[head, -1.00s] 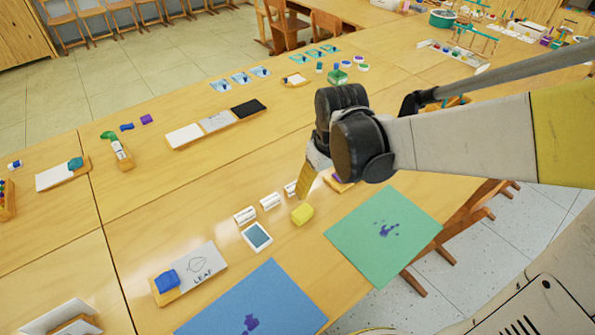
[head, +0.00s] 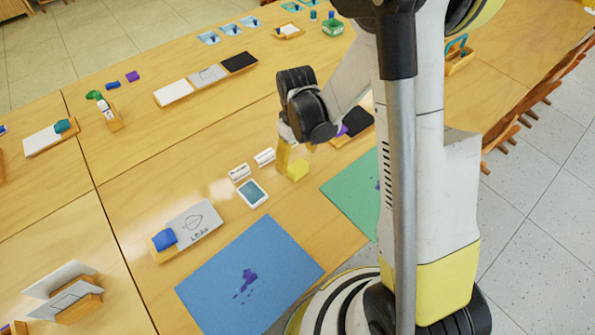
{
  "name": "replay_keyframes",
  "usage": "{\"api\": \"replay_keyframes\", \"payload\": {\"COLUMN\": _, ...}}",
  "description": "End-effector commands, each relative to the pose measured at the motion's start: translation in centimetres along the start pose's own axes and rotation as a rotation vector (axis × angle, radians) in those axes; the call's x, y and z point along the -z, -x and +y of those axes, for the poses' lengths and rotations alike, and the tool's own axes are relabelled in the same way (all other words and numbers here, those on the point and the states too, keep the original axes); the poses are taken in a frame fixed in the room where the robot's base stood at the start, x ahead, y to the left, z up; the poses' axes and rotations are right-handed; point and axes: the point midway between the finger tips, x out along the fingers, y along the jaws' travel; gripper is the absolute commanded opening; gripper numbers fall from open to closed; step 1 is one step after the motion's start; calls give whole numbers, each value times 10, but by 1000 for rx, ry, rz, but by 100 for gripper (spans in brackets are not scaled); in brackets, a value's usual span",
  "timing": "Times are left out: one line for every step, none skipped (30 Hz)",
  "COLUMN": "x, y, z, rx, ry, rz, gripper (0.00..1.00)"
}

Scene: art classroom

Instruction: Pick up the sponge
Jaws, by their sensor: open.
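The yellow sponge (head: 298,170) is a small block lying on the wooden table, near the upper left corner of the green sheet. My gripper (head: 285,158) points down just behind and left of it, with a yellow finger close to its left side. The other finger is hidden behind the dark wrist parts. The jaws are open. I cannot tell whether the finger touches the sponge.
A white-framed blue pad (head: 252,194) and small white blocks (head: 264,157) lie left of the sponge. A stained blue sheet (head: 215,300) and green sheet (head: 345,187) lie in front. A dark tray (head: 358,126) sits right of my gripper.

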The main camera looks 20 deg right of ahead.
Motion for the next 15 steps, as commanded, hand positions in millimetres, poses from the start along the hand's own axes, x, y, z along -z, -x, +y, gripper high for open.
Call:
{"api": "replay_keyframes", "payload": {"x": -1, "y": -10, "z": 0, "rx": 0, "ry": 0, "rz": 0, "gripper": 81}}
{"api": "replay_keyframes", "payload": {"x": -2, "y": -16, "z": 0, "rx": 0, "ry": 0, "rz": 0, "gripper": 81}}
{"api": "replay_keyframes", "payload": {"x": -4, "y": -23, "z": 0, "rx": 0, "ry": 0, "rz": 0, "gripper": 81}}
{"api": "replay_keyframes", "payload": {"x": -5, "y": -28, "z": 0, "rx": 0, "ry": -1, "rz": 0, "gripper": 81}}
{"api": "replay_keyframes", "payload": {"x": -4, "y": -33, "z": -1, "rx": 0, "ry": 0, "rz": 0, "gripper": 81}}
{"api": "replay_keyframes", "payload": {"x": -4, "y": -38, "z": 0, "rx": 0, "ry": 0, "rz": 0, "gripper": 81}}
{"api": "replay_keyframes", "payload": {"x": -4, "y": -41, "z": 0, "rx": 0, "ry": 0, "rz": 0, "gripper": 81}}
{"api": "replay_keyframes", "payload": {"x": -4, "y": -43, "z": 0, "rx": 0, "ry": 0, "rz": 0, "gripper": 81}}
{"api": "replay_keyframes", "payload": {"x": -4, "y": -44, "z": 0, "rx": 0, "ry": 0, "rz": 0, "gripper": 81}}
{"api": "replay_keyframes", "payload": {"x": -4, "y": -44, "z": -1, "rx": 0, "ry": 0, "rz": 0, "gripper": 81}}
{"api": "replay_keyframes", "payload": {"x": -4, "y": -44, "z": -1, "rx": 0, "ry": 0, "rz": 0, "gripper": 81}}
{"api": "replay_keyframes", "payload": {"x": -4, "y": -43, "z": -1, "rx": 0, "ry": 0, "rz": 0, "gripper": 81}}
{"api": "replay_keyframes", "payload": {"x": -4, "y": -43, "z": -1, "rx": 0, "ry": 0, "rz": 0, "gripper": 81}}
{"api": "replay_keyframes", "payload": {"x": -4, "y": -43, "z": -1, "rx": 0, "ry": 0, "rz": 0, "gripper": 81}}
{"api": "replay_keyframes", "payload": {"x": -4, "y": -43, "z": -1, "rx": 0, "ry": 0, "rz": 0, "gripper": 79}}
